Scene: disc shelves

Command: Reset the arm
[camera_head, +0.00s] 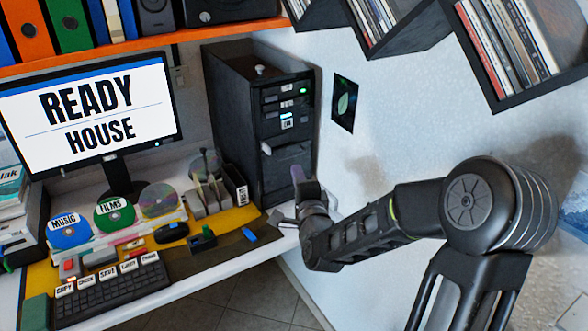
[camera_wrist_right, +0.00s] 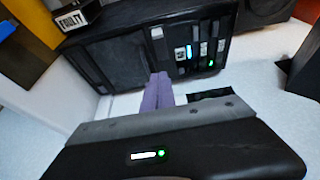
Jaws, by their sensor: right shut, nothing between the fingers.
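My right arm reaches in from the right in the head view, bent low in front of the white wall. Its gripper (camera_head: 298,174) is near the front lower part of the black computer tower (camera_head: 232,105). In the right wrist view the purple fingers (camera_wrist_right: 160,78) are pressed together with nothing between them. They point at the tower (camera_wrist_right: 118,58), which looks turned on its side there. Whether the fingertips touch the tower I cannot tell. My left arm and gripper are not in view.
The desk holds a monitor (camera_head: 88,105) reading "READY HOUSE", discs labelled MUSIC (camera_head: 68,232) and FILMS (camera_head: 114,216), and a keyboard (camera_head: 112,288). An orange shelf (camera_head: 205,33) runs above. Black wall shelves (camera_head: 400,42) hang at upper right. Bare floor shows below the desk.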

